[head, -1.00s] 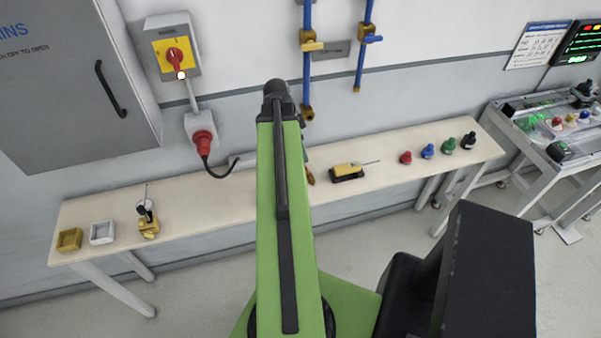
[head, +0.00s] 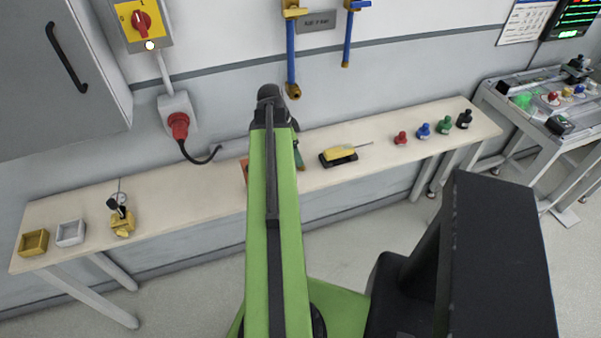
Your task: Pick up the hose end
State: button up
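I cannot make out a hose end for certain. A black cable (head: 194,160) hangs from a red plug (head: 179,125) on the wall and curves to the back edge of the bench (head: 190,195). Two blue pipes with brass fittings run down the wall; the left pipe (head: 291,65) ends in a brass outlet (head: 293,91) just above my arm's far end. My green arm reaches out over the bench and covers its middle. My gripper is hidden beyond the arm, so its state does not show.
An orange item (head: 244,168) and a teal item (head: 298,155) are partly hidden by my arm. A yellow-black tool (head: 339,155) lies right of it; several coloured knobs stand further right. Small trays (head: 70,233) sit at the left. A grey cart (head: 540,110) stands right.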

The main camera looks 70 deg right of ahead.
jog(key=b+x, duration=0.5)
jog(key=shift+s+d+f, duration=0.1)
jog(key=shift+s+f, duration=0.05)
jog(key=shift+r, duration=0.2)
jog(key=shift+c, duration=0.5)
jog(key=c, duration=1.4)
jog(key=shift+o, duration=0.2)
jog(key=shift+r+p, duration=0.1)
jog(key=shift+p, duration=0.2)
